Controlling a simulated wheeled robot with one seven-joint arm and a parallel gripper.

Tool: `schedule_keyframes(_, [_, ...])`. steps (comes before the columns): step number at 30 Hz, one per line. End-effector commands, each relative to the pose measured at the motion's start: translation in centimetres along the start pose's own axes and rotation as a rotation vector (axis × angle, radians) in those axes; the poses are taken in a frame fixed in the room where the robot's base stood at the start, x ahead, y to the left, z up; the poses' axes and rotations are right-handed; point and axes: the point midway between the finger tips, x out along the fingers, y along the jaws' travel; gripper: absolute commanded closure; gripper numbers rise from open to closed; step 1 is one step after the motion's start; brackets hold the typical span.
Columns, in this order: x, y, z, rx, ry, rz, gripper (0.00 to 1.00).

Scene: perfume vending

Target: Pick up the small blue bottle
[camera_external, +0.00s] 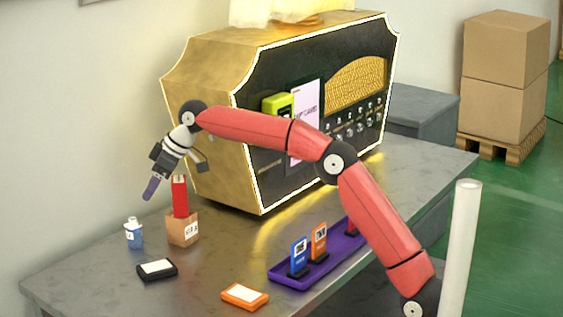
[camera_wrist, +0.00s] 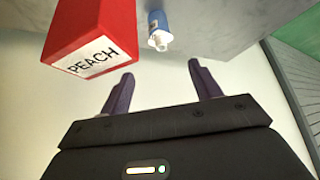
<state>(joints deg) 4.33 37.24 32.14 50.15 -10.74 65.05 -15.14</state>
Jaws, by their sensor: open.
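The small blue bottle (camera_external: 134,235) stands upright on the grey table near its left end; it has a white cap and a pale label. In the wrist view the bottle (camera_wrist: 158,28) shows at the top, beyond the fingertips and roughly midway between them. My gripper (camera_external: 151,188) is above the table, up and to the right of the bottle, pointing down and left. In the wrist view my gripper (camera_wrist: 160,82) has its two purple fingers apart with nothing between them.
A red box labelled PEACH (camera_wrist: 92,35) rises from a cardboard box (camera_external: 183,230) right of the bottle, close to my gripper. A black card (camera_external: 157,270), an orange card (camera_external: 245,296) and a purple tray (camera_external: 290,281) lie in front. The gold-black machine (camera_external: 215,75) stands behind.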

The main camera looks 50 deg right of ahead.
Motion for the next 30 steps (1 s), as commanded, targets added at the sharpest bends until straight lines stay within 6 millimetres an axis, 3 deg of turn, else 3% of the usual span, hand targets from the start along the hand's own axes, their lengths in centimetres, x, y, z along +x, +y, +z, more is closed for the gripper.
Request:
schedule_keyframes(12, [5.9,-0.1,0.2,0.0,0.0,-0.001,0.37])
schedule_keyframes(19, [7.6,-0.1,0.2,0.0,0.001,-0.001,0.37])
schedule_keyframes(27, [11.5,-0.3,0.2,0.001,0.0,-0.001,0.37])
schedule_keyframes(30, [12.1,-0.3,0.2,0.001,0.001,0.0,0.37])
